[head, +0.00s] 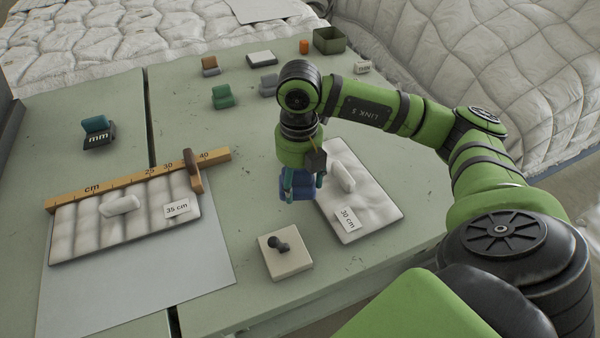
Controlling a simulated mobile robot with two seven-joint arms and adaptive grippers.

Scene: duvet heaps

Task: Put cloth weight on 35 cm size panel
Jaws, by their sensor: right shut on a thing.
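The 35 cm panel (80,230) is a white quilted piece with a white handle-like roll and a "35 cm" label, lying at the left. A wooden ruler (125,183) marked in cm lies along its far edge, with a brown slider (193,171) near its right end. My right gripper (302,182) points down near the table's middle, shut on a blue cloth weight (297,188). Whether the weight touches the table is unclear. The gripper is right of the 35 cm panel and beside the left edge of the 30 cm panel (372,207). My left gripper is out of view.
A pale block with a dark knob (285,263) stands in front. Green (222,97), grey (269,85) and orange-grey (210,66) weights stand behind. A green bin (329,40) is at the back. A seam splits the table.

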